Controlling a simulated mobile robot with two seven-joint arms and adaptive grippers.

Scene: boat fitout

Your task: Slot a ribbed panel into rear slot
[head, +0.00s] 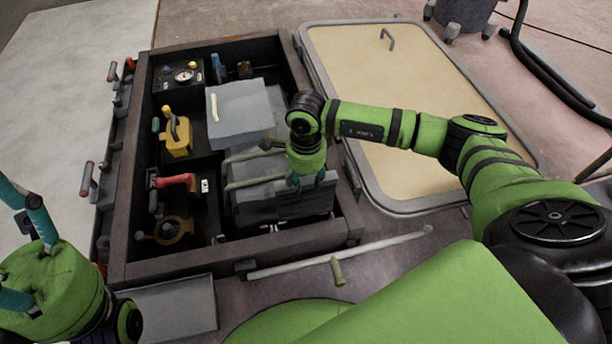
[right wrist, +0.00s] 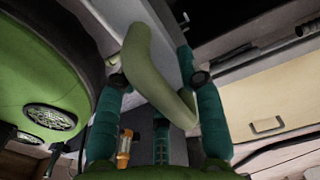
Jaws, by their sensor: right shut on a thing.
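Grey panels stand in the right-hand compartment of the dark-framed box (head: 243,258) in the head view. The front panel (head: 290,207) leans there, its lower edge hidden inside the box. My right gripper (head: 312,180) is over its right part. In the right wrist view, my right gripper (right wrist: 160,115) is shut on a bent green handle (right wrist: 150,65) in front of a grey panel face (right wrist: 172,35). I take this as the ribbed panel; its ribs are hard to make out. My left gripper (head: 22,250) is at the lower left edge, fingers apart, empty.
Another grey panel (head: 250,108) with a pale handle lies behind. The left compartments hold a yellow device (head: 177,138), a red-handled valve (head: 175,181) and a gauge (head: 184,75). A beige hatch lid (head: 400,75) lies right. A pale rod (head: 340,252) lies in front.

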